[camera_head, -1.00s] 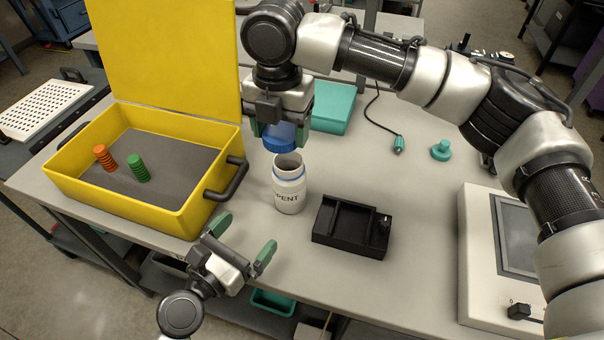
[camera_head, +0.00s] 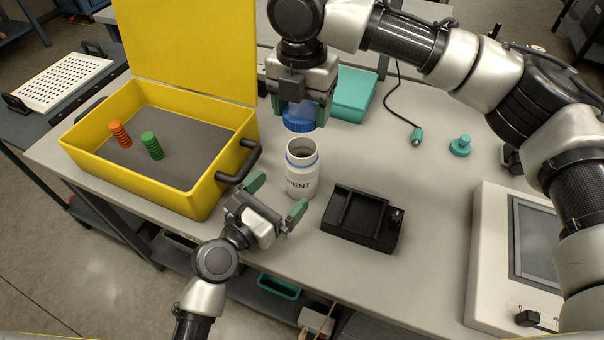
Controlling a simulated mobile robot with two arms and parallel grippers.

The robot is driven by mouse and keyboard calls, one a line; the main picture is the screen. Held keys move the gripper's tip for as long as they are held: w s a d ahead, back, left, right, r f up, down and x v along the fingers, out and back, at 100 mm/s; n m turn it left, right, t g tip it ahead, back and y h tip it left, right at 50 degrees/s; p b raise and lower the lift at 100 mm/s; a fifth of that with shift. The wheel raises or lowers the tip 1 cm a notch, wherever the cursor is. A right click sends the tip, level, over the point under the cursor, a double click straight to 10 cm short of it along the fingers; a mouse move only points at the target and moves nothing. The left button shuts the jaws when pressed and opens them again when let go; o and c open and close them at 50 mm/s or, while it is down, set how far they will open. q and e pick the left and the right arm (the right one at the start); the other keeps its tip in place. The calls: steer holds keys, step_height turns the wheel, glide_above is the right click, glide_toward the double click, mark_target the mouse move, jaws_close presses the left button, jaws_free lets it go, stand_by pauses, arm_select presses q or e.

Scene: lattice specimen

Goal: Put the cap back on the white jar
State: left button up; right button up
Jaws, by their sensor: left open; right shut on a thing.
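The white jar (camera_head: 301,172) stands upright and uncapped on the table, with a blue ring at its neck and lettering ending in "PENT" on its side. The blue cap (camera_head: 299,118) is held by my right gripper (camera_head: 301,108), which is shut on it above the jar mouth, with a gap between. My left gripper (camera_head: 278,197) is open and empty. Its fingers are spread in front of the jar, on the near side, with the jar not between them as far as I can tell.
A yellow open case (camera_head: 190,202) holding orange (camera_head: 120,134) and green (camera_head: 152,146) ribbed pieces stands left. A black tray-like fixture (camera_head: 362,220) is right of the jar. A teal box (camera_head: 353,93), a teal knobbed piece (camera_head: 461,146) and a screen device (camera_head: 500,260) also occupy the table (camera_head: 420,190).

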arm_select(q)
steer(key=x, duration=0.7)
steer(key=shift+w+d, duration=0.1)
steer(key=c, duration=1.4)
steer(key=shift+o, duration=0.2)
arm_select(e)
glide_above(302, 141)
steer(key=s, duration=0.2)
steer(key=shift+s+f, duration=0.2)
steer(key=shift+f, duration=2.35)
steer(key=shift+f, duration=0.85)
steer(key=shift+f, duration=0.55)
